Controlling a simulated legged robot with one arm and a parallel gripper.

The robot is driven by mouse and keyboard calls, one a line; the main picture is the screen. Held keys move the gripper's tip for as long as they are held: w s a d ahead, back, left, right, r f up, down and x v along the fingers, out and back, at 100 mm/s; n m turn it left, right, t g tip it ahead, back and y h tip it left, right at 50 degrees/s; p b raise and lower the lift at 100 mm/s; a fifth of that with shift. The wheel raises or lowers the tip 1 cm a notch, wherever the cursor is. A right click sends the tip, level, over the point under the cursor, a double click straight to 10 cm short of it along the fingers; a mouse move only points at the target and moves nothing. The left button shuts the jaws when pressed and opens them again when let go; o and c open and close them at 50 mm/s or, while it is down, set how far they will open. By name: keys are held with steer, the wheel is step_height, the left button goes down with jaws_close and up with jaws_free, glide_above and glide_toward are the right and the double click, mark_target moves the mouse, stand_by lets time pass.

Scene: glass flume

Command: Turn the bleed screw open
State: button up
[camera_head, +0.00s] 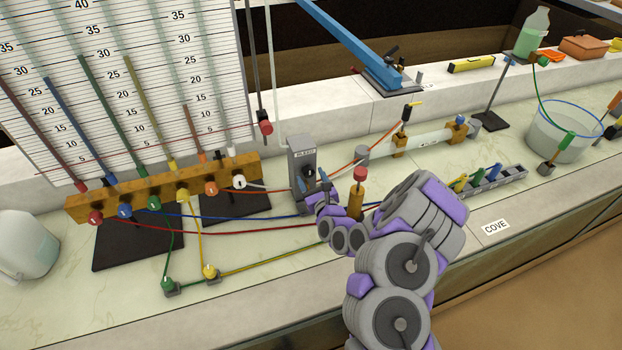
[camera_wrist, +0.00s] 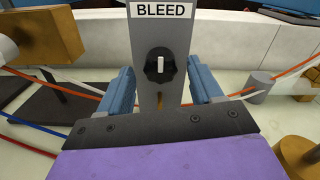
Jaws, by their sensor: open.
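The bleed screw (camera_wrist: 159,65) is a black round knob with an upright white mark, on the face of a grey post labelled BLEED (camera_wrist: 176,30). In the head view the post (camera_head: 302,180) stands on the counter, right of the brass manifold, and its knob (camera_head: 310,173) shows on the right-hand face. My gripper (camera_wrist: 160,88) is open, with one blue finger on each side of the post's lower part in the picture. The knob shows between and slightly above the fingertips. Nothing is between the fingers that I can see held. In the head view my gripper (camera_head: 324,183) is close to the post.
A brass manifold (camera_head: 160,188) with coloured valves and tubes lies left of the post. A brass cylinder with a red top (camera_head: 357,195) stands just right of my gripper. Red, blue and yellow tubes run along the counter. A clear basin (camera_head: 563,130) stands far right.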

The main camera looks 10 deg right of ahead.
steer(key=shift+w, duration=0.45)
steer(key=shift+c, duration=0.3)
steer(key=c, duration=1)
